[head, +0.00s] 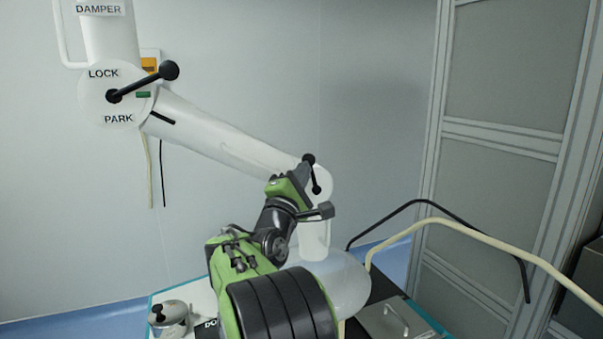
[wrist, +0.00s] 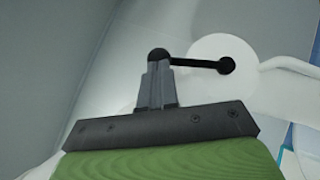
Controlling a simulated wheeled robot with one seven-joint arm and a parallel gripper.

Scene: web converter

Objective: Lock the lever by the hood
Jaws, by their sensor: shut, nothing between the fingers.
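The lever by the hood (head: 316,176) is a black rod with a ball at its upper end. It is on the white elbow joint (head: 326,184) above the translucent hood (head: 345,278). My gripper (head: 303,173) is beside the lever, left of its rod. In the wrist view, my gripper (wrist: 158,80) is shut and empty, its tips at the lever's ball. The lever (wrist: 195,62) runs right from the ball to its pivot on the round white joint face (wrist: 222,46). I cannot tell whether the tips touch the ball. Any lock label on this joint is not visible.
A second lever (head: 143,83) is on the upper left joint, marked LOCK and PARK. A white arm tube (head: 225,133) slopes between the joints. A lidded metal pot (head: 172,318) stands below left. Black and cream hoses (head: 470,235) arch at the right.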

